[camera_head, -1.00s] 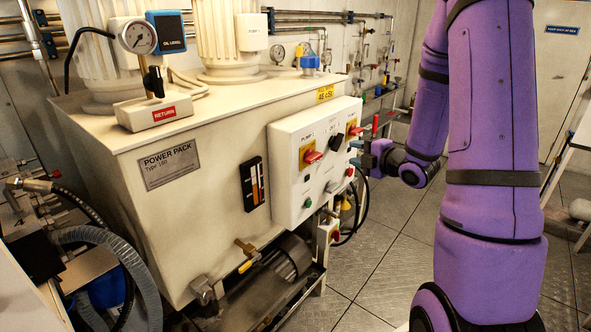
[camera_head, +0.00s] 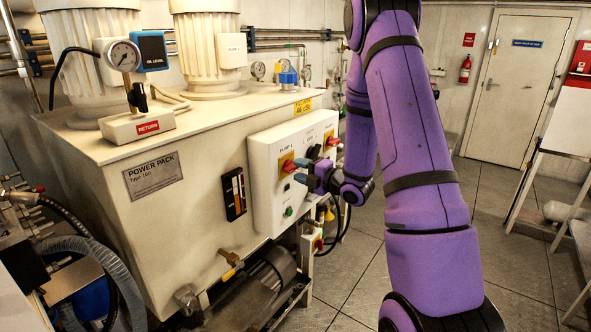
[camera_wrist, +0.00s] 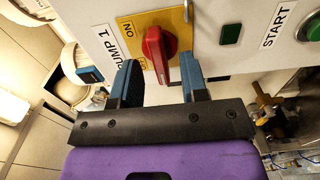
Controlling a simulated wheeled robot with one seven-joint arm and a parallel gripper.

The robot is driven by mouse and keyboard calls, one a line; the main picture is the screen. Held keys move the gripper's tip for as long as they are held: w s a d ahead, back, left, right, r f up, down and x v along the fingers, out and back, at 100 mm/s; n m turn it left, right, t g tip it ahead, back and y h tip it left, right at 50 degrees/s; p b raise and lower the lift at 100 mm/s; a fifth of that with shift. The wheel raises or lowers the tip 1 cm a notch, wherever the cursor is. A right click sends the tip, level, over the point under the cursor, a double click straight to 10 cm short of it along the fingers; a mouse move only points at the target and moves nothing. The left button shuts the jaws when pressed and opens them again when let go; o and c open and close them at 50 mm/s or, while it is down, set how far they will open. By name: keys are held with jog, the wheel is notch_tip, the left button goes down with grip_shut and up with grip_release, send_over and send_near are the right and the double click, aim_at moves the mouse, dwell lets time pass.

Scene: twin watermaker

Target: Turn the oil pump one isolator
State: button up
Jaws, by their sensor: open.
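The pump 1 isolator is a red rotary handle (camera_head: 287,164) on a yellow plate, on the front of the white control panel (camera_head: 262,190). In the wrist view the red handle (camera_wrist: 158,50) lies between my two blue fingertips, with the "PUMP 1" and "ON" labels beside it. My gripper (camera_head: 304,172) is open, in front of the panel and close to the handle. In the wrist view my gripper (camera_wrist: 161,76) has a gap on both sides of the handle. I cannot tell how deep the handle sits between the fingers.
A second red isolator (camera_head: 331,141) and a black knob (camera_head: 314,152) are farther along the panel. The cream power pack tank (camera_head: 190,215) carries the panel. Pipes and a motor lie underneath; open floor is at right.

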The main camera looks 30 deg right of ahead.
jog(key=shift+x, duration=1.05)
grip_shut()
